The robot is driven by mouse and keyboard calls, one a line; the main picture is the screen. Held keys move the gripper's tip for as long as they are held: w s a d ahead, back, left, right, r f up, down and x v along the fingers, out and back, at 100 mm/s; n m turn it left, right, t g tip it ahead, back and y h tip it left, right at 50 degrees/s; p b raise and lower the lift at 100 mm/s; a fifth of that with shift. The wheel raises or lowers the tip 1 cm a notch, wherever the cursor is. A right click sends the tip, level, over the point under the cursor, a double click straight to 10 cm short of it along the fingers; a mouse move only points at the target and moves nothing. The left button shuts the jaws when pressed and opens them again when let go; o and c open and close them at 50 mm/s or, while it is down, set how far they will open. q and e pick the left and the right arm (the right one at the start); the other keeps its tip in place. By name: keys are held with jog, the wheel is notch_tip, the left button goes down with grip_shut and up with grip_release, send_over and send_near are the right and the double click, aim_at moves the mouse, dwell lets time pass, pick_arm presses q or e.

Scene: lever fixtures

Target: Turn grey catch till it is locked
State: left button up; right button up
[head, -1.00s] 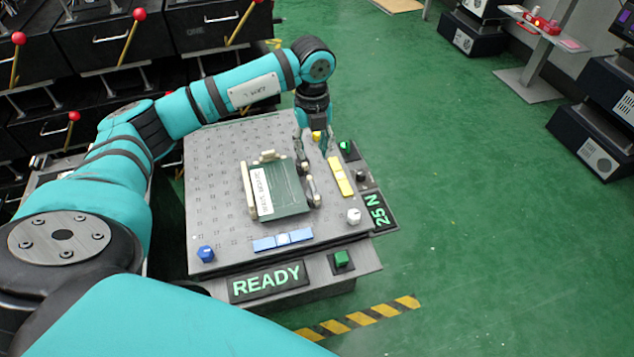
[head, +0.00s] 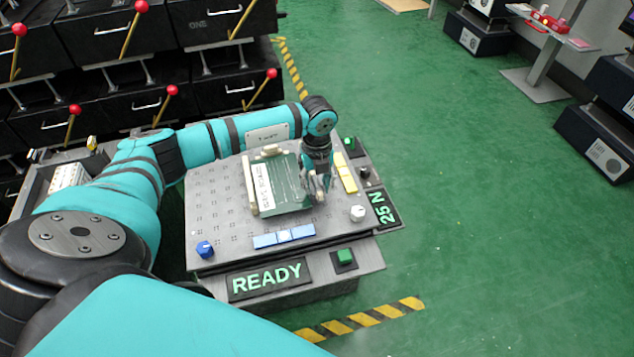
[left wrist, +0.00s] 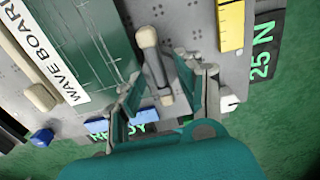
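The catch (left wrist: 155,70) shows in the left wrist view as a short grey bar with a pale rounded end, beside the green board (left wrist: 97,38) labelled "WAVE BOARD". My left gripper (left wrist: 160,72) is open, with one finger on each side of the catch; I cannot tell whether either finger touches it. In the head view, my left gripper (head: 318,190) points down at the right edge of the green board (head: 283,187) and hides most of the catch. My right gripper is not in view.
Signs read "READY" (head: 270,278) and "25 N" (head: 383,208). Green floor lies open to the right.

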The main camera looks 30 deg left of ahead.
pick_arm(q)
grip_shut()
